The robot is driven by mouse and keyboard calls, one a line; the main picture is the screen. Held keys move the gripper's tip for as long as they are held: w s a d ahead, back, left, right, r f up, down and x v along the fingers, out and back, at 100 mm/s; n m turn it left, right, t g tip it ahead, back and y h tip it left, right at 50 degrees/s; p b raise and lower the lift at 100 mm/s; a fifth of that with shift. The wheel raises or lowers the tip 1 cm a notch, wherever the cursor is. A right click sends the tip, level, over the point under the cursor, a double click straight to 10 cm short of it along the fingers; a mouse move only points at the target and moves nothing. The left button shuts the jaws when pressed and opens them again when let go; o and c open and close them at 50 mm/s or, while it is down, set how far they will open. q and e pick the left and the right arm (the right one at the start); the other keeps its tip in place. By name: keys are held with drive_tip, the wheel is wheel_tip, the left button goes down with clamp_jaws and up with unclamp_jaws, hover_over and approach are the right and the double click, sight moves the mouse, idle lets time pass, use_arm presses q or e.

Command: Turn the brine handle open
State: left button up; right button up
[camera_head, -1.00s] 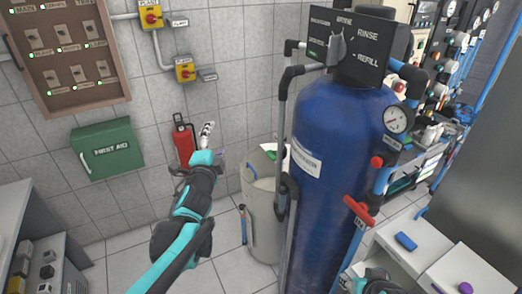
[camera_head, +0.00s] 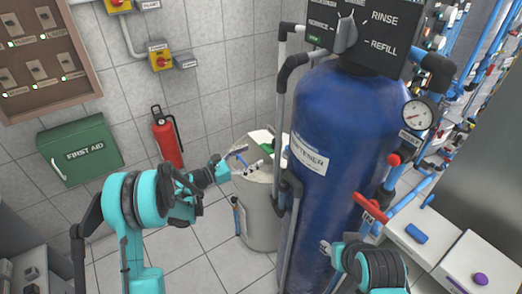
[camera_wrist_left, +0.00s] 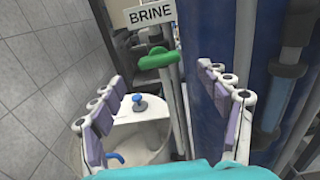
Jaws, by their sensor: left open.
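The green brine handle (camera_wrist_left: 157,57) shows in the left wrist view below a white BRINE label (camera_wrist_left: 150,14). It sits across the top of a pale upright pipe, beside the blue tank. My left gripper (camera_wrist_left: 163,80) is open and empty, its fingers to either side of the handle in that view; the handle appears beyond them, with no contact visible. In the head view my left gripper (camera_head: 252,168) is over the cream brine tub, left of the blue softener tank (camera_head: 335,150). My right gripper (camera_head: 326,248) is low in front of the tank; its jaw state is unclear.
The cream tub (camera_head: 258,225) stands close beside the blue tank. A red-handled valve (camera_head: 372,218) and pressure gauge (camera_head: 417,113) are on its right. A fire extinguisher (camera_head: 167,137) and first aid box (camera_head: 80,150) hang on the wall. Floor is clear on the left.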

sight(267, 149)
use_arm(q)
drive_tip(key=x, duration=0.5)
drive_tip(key=shift+w+d+b, duration=0.25)
drive_tip(key=shift+b, duration=0.1)
drive_tip(key=c, duration=1.2)
